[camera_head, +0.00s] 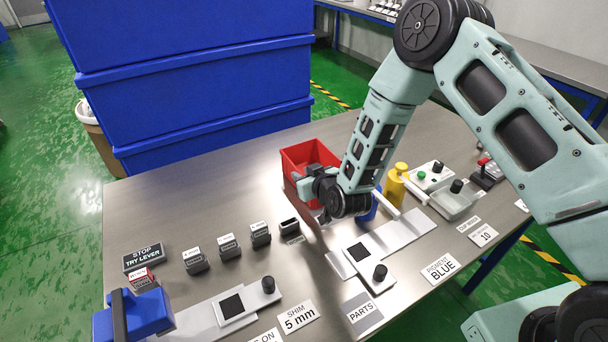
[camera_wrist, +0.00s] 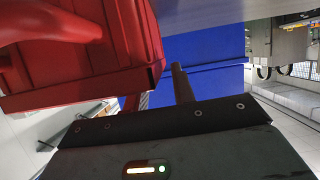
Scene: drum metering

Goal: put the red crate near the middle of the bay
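The red crate (camera_head: 311,155) stands open-topped on the metal table, near its far edge and in front of the stacked blue bins. My gripper (camera_head: 308,188) is at the crate's near side, low over the table, and hides part of the crate. In the wrist view the red crate (camera_wrist: 90,45) fills the upper left, very close, and partly hides one finger. My gripper's fingers (camera_wrist: 162,90) stand apart there, with blue background between them. I see no crate wall held between them. Contact with the crate cannot be told. No area marked as the bay is readable.
Stacked blue bins (camera_head: 190,80) stand behind the table. Several small labelled blocks (camera_head: 227,246) lie left of my gripper. A yellow bottle-like object (camera_head: 395,183) and a grey control box (camera_head: 440,190) stand to the right.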

